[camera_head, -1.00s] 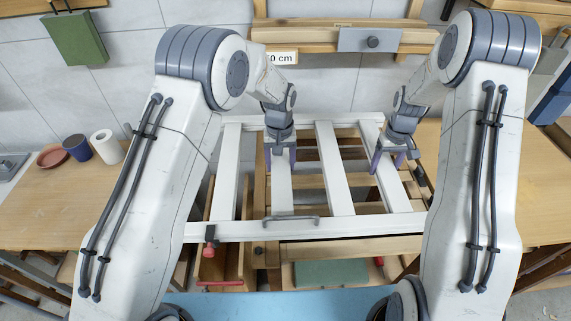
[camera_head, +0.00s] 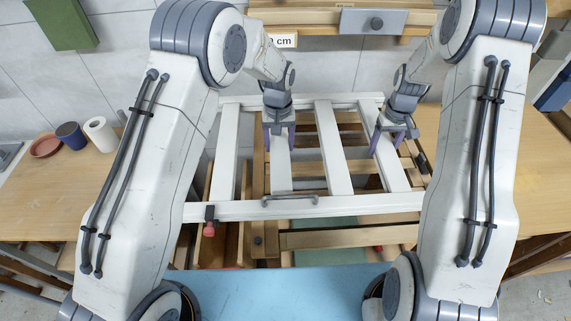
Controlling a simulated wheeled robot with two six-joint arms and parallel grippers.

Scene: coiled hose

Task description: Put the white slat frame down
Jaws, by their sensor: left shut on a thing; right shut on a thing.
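The white slat frame (camera_head: 340,205) is a rectangle of white rails with several slats, in the middle of the head view. My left gripper (camera_head: 279,146) is shut on a slat left of the frame's middle. My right gripper (camera_head: 386,142) is shut on the rightmost slat. A dark handle (camera_head: 290,198) sits on the near rail, and a red-handled clamp (camera_head: 210,226) hangs at its left end. Wooden parts show through the gaps under the frame. I cannot tell whether the frame touches them.
A wooden bench (camera_head: 60,205) runs along the wall, with a red dish (camera_head: 45,147), a blue cup (camera_head: 71,135) and a white roll (camera_head: 100,134) at left. A wooden rack (camera_head: 340,22) is on the wall behind. A blue surface (camera_head: 275,290) lies in front.

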